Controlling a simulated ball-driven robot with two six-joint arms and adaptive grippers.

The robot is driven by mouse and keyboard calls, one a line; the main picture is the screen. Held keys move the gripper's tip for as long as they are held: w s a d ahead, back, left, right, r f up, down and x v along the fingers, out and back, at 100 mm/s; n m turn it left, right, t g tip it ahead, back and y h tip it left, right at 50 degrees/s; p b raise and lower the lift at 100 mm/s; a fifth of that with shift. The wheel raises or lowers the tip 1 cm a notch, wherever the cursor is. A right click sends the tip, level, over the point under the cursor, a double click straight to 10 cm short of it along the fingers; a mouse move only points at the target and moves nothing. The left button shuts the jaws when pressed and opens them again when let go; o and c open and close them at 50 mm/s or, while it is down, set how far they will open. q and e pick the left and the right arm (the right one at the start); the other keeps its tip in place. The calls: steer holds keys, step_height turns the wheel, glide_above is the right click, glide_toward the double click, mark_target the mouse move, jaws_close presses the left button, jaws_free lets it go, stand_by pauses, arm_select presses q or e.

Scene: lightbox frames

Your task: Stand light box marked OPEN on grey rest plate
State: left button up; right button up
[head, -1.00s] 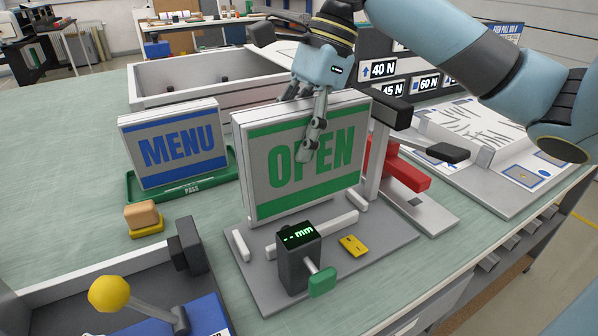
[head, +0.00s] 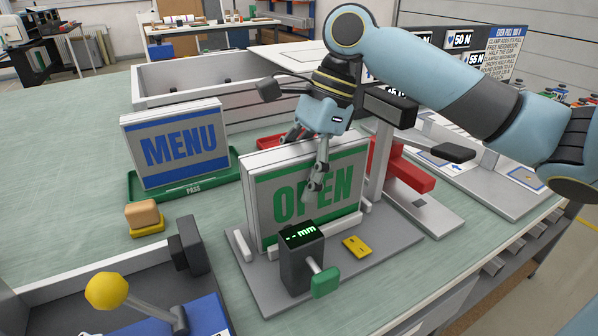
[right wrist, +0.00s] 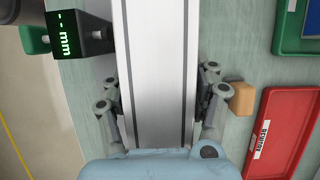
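The OPEN light box (head: 312,200), a white slab with green bands and lettering, is upright over the grey rest plate (head: 370,258). Its lower edge is partly hidden by the dark gauge and low white rails, so I cannot tell whether it touches the plate. My right gripper (head: 309,168) straddles its top edge, one finger in front and one behind. In the right wrist view, the fingers of the right gripper (right wrist: 158,105) lie against both faces of the box (right wrist: 155,60). My left gripper is not in view.
The dark gauge (head: 301,262) with a green knob stands at the plate's front. A yellow tag (head: 356,246) lies beside it. The MENU light box (head: 180,147) stands on a green PASS tray (head: 150,193). A red tray (right wrist: 283,130) lies behind the OPEN box.

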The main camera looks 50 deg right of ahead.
steer(key=shift+o, duration=0.4)
steer(key=p+v, duration=0.2)
steer(key=v, duration=1)
steer(key=shift+r, duration=0.15)
